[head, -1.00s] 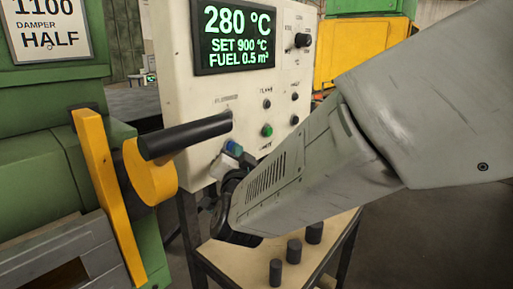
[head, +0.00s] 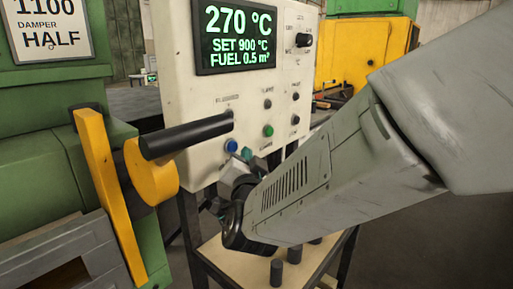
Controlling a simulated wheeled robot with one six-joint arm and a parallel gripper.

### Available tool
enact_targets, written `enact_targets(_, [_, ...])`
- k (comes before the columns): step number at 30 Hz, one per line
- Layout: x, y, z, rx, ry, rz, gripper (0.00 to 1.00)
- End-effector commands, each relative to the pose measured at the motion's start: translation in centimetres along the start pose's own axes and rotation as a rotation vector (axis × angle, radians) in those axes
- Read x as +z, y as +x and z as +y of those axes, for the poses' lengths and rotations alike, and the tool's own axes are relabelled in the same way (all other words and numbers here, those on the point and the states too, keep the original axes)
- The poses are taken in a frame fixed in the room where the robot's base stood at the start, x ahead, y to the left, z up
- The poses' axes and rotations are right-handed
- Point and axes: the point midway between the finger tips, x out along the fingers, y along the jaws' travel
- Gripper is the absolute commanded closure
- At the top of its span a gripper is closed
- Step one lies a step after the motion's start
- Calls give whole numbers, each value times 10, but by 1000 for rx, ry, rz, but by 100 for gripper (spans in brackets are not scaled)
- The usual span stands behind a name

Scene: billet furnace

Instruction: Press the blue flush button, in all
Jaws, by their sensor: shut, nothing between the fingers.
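The blue button (head: 231,146) is a round button low on the white control panel (head: 175,75), and its face is in plain view. My gripper (head: 238,172) is shut and holds nothing. It is just below and to the right of the blue button, with a visible gap in the picture. My own arm link hides part of the gripper. A small teal round part (head: 247,154) shows beside the gripper's tip; I cannot tell whether it is a panel button.
A black lever handle (head: 186,136) on a yellow hub juts out left of the button, close to it. A green button (head: 268,130) and several dark knobs are on the panel. The display (head: 236,36) reads 270 °C. A shelf (head: 225,262) with dark cylinders stands below.

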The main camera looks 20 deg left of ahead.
Motion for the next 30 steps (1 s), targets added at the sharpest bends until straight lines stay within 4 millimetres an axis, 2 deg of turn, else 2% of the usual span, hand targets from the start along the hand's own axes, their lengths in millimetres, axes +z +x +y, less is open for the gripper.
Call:
enact_targets(12, [-19,-26,19,1,0,0,100])
enact_targets(30, [-20,-27,20,0,0,0,100])
